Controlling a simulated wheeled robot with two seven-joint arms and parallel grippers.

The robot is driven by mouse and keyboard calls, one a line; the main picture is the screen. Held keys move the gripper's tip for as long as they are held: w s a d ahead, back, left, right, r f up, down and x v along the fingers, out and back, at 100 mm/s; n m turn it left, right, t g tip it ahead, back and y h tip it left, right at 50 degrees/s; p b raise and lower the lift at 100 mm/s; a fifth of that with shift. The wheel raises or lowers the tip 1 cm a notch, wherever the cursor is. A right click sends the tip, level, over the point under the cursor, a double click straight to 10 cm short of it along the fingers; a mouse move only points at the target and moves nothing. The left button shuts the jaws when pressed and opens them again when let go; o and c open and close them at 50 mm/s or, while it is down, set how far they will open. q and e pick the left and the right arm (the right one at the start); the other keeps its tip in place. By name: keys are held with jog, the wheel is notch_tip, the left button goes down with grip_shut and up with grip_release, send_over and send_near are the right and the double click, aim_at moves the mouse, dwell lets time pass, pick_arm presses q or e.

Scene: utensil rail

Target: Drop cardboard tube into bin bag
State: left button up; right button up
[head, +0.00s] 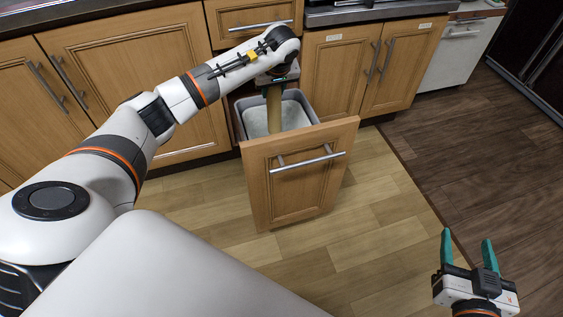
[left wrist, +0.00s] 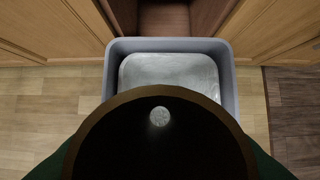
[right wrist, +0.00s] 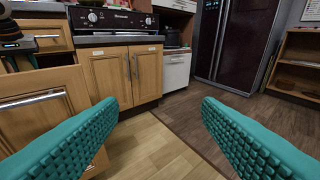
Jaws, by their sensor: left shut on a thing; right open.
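The brown cardboard tube (head: 274,110) hangs upright from my left gripper (head: 277,80), which is shut on its upper end. The tube's lower part is over or inside the grey bin (head: 301,99) in the pulled-out drawer; how deep I cannot tell. A pale bin bag (head: 257,122) lines the bin. In the left wrist view, the tube's brown rim and dark inside fill the lower middle, with a small light spot at its far end. The bag (left wrist: 170,70) lies beyond it. My right gripper (head: 467,240) is open and empty, away from the drawer.
The wooden drawer front (head: 300,175) with its metal handle stands out from the cabinets. Closed cabinet doors (head: 340,70) flank it. The wooden floor to the right is clear. In the right wrist view, an oven (right wrist: 115,22) and a dark fridge (right wrist: 237,45) stand further back.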

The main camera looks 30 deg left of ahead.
pick_arm(q)
notch_tip(320, 180, down, 3)
jog(key=shift+r+b, duration=0.2)
jog(key=shift+b, duration=0.8)
jog(key=shift+f+b, duration=0.9)
pick_arm(e)
jog(key=s+a+r+t+y, duration=0.1)
jog(key=s+r+t+y, duration=0.3)
jog(key=r+t, duration=0.7)
jog(key=shift+r, duration=1.45)
jog(key=shift+a, duration=0.1)
